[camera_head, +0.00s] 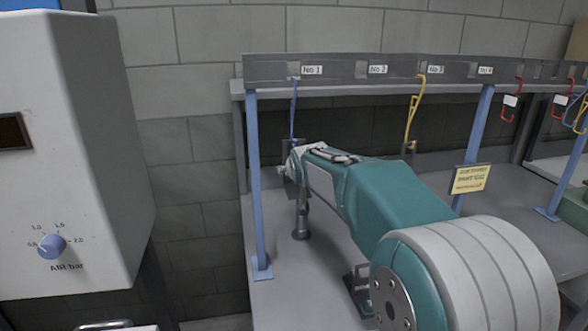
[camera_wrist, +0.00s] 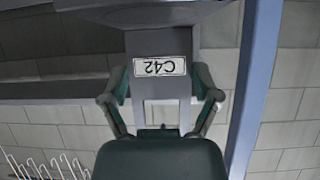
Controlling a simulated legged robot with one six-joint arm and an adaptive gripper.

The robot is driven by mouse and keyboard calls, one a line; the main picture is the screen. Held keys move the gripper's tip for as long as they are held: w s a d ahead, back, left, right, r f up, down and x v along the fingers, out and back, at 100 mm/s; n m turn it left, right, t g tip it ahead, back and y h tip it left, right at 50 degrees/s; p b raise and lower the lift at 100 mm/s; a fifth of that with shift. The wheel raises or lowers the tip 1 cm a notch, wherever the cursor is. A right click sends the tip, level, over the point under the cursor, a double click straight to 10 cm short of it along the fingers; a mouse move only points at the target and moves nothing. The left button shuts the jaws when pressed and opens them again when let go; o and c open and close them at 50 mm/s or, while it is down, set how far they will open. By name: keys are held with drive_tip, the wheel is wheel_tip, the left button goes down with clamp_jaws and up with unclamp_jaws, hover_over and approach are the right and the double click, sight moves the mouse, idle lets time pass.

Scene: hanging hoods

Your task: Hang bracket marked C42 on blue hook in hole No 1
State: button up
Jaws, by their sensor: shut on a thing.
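The bracket marked C42 (camera_wrist: 160,112) is grey, with a white label that reads upside down in the wrist view. My gripper (camera_wrist: 161,84) is shut on it, one finger on each side. In the head view my gripper (camera_head: 290,168) is at the far end of my arm, below the label No 1 (camera_head: 312,70). The blue hook (camera_head: 294,108) hangs from the rail at No 1, and its lower end is close to my gripper. The bracket is mostly hidden there. I cannot tell whether bracket and hook touch.
The grey rail (camera_head: 345,70) spans the rack, with blue posts (camera_head: 257,185) below. A yellow hook (camera_head: 413,110) and red hooks (camera_head: 511,101) hang farther right. A yellow sign (camera_head: 471,179) is by the middle post. A white control box (camera_head: 70,150) stands at left.

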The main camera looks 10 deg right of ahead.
drive_tip(key=o, duration=1.1)
drive_tip(key=shift+r, duration=0.1)
drive_tip(key=shift+o, duration=0.2)
drive_tip(key=shift+s, duration=0.1)
drive_tip(key=v, duration=1.2)
drive_tip(key=s+f+g, duration=0.2)
drive_tip(key=s+f, duration=0.3)
drive_tip(key=s, duration=0.5)
drive_tip(key=s+f+g, duration=0.2)
drive_tip(key=s+f, duration=0.3)
drive_tip(key=s, duration=0.5)
drive_tip(key=s+f+g, duration=0.2)
drive_tip(key=s+f, duration=0.3)
drive_tip(key=s, duration=0.5)
drive_tip(key=shift+f+g, duration=0.15)
drive_tip(key=shift+g, duration=0.15)
